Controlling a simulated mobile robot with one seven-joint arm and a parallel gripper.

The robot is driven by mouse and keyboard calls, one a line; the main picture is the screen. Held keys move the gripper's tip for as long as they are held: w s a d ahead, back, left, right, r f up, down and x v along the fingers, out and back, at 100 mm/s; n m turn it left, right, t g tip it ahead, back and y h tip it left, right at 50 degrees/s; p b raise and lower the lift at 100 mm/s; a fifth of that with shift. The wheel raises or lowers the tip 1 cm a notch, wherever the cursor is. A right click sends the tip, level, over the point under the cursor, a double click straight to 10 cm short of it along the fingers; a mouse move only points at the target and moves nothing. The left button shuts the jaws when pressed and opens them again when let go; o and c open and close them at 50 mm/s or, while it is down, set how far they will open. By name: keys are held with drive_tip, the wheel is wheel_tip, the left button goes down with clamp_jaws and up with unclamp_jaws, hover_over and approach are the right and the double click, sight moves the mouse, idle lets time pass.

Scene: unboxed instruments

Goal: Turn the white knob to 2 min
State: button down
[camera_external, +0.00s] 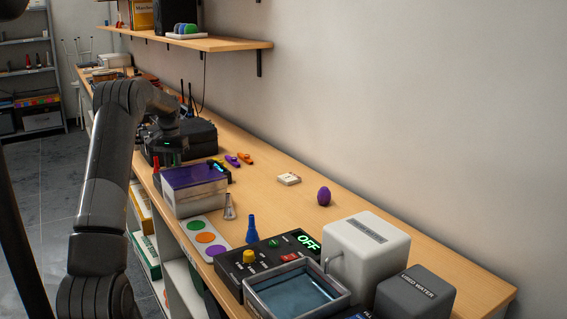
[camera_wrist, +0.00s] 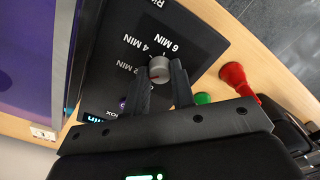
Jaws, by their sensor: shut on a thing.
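The white knob (camera_wrist: 159,69), greyish with a small red mark, sits on a black panel (camera_wrist: 112,50) in the wrist view. Printed labels 2 MIN, 4 MIN and 6 MIN curve around it. My gripper (camera_wrist: 162,75) has one finger on each side of the knob and is shut on it. The red mark is too small to read its setting surely. A blue lit display (camera_wrist: 97,118) on the panel is partly cut off. In the external view my gripper (camera_external: 172,158) is over the bench behind a purple-topped box (camera_external: 194,178), and the knob is hidden.
A red funnel-shaped piece (camera_wrist: 236,77) and a green piece (camera_wrist: 202,98) stand near the panel. A black case (camera_external: 185,138) lies behind my gripper. A panel reading OFF (camera_external: 265,262) is at the front.

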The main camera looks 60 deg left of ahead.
drive_tip(key=shift+m, duration=0.9)
drive_tip(key=shift+r, duration=0.1)
drive_tip(key=c, duration=1.2)
unclamp_jaws()
wheel_tip(320, 180, up, 11)
